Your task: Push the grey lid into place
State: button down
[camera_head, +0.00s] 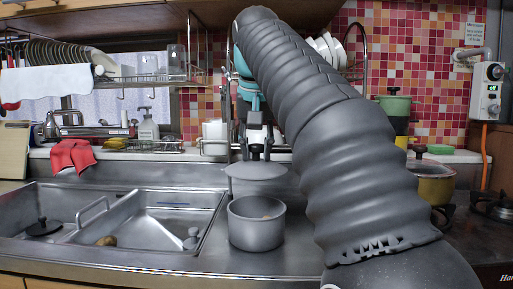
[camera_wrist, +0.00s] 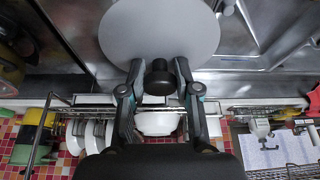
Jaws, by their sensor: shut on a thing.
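The grey lid (camera_head: 256,173), with a dark knob, is just above and behind the open grey pot (camera_head: 257,232) in the head view. I cannot tell the exact gap between them. The pot's mouth shows, with something small and orange inside. My gripper (camera_head: 257,143) comes down from above and is shut on the lid's knob. In the wrist view the pale round lid (camera_wrist: 160,30) fills the top middle, and the black knob (camera_wrist: 159,78) sits between the fingertips of my gripper (camera_wrist: 158,85). The pot is hidden there behind the lid.
A steel sink (camera_head: 140,225) lies left of the pot, with a dark-knobbed lid (camera_head: 44,228) in it. A yellow pot (camera_head: 432,183) stands at the right by the burner (camera_head: 492,205). A dish rack (camera_head: 150,77) hangs at the back left.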

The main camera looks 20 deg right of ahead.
aim_at(257, 166)
jog(key=shift+s, duration=0.15)
jog(key=shift+f, duration=0.2)
jog(key=shift+f+b, duration=2.3)
jog(key=shift+f, duration=0.4)
jog(key=shift+f+b, duration=0.65)
jog(key=shift+f, duration=0.4)
jog(key=c, duration=0.7)
grip_release()
jog(key=shift+c, duration=0.2)
jog(key=shift+v, duration=3.8)
jog(key=shift+d, duration=0.1)
